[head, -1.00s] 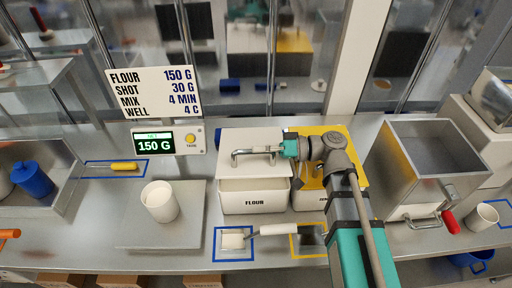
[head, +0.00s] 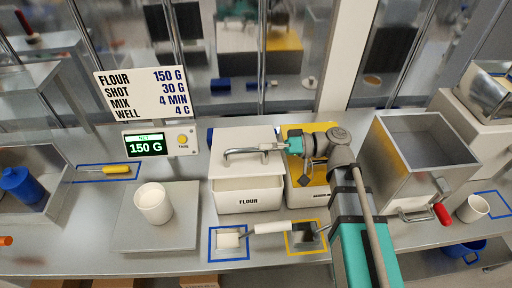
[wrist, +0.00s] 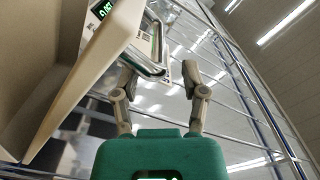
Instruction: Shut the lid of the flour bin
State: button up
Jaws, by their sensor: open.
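The flour bin (head: 248,202) is a white box labelled FLOUR on the steel counter. Its white lid (head: 240,163) stands raised at a tilt, with an opening showing between its lower edge and the bin's front wall. A grey metal bar handle (head: 243,153) is on the lid. My gripper (head: 266,147) is at the handle's right end in the head view. In the wrist view my gripper (wrist: 160,76) is open, its fingers apart with nothing held. The handle (wrist: 157,68) is just beyond the left fingertip, and the tilted lid (wrist: 85,75) is on the left.
A yellow-topped bin (head: 322,135) stands right beside the flour bin, behind my arm. A white-handled scoop (head: 272,228) lies in front. A white cup (head: 153,203) stands on the scale plate (head: 185,228) at left. A steel hopper (head: 425,185) is at right.

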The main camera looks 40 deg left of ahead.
jog(key=shift+v, duration=4.3)
jog(key=shift+c, duration=0.2)
jog(key=shift+r, duration=0.1)
jog(key=c, duration=0.4)
jog(key=shift+s+a+r+p, duration=0.1)
jog(key=shift+a+r+p, duration=0.2)
jog(key=shift+p, duration=0.45)
grip_shut()
jog(key=s+a+r+n+t+h+p, duration=0.1)
jog(key=r+n+t+h+p, duration=0.2)
jog(key=p, duration=0.9)
jog(key=s+a+r+n+t+h+p, duration=0.2)
jog(key=r+n+t+h+p, duration=0.1)
jog(key=r+n+p, duration=0.4)
notch_tip(320, 180, up, 3)
jog(key=p, duration=0.6)
jog(key=shift+s+a+n+p, duration=0.15)
jog(key=shift+n+p, duration=0.15)
jog(key=shift+n, duration=0.1)
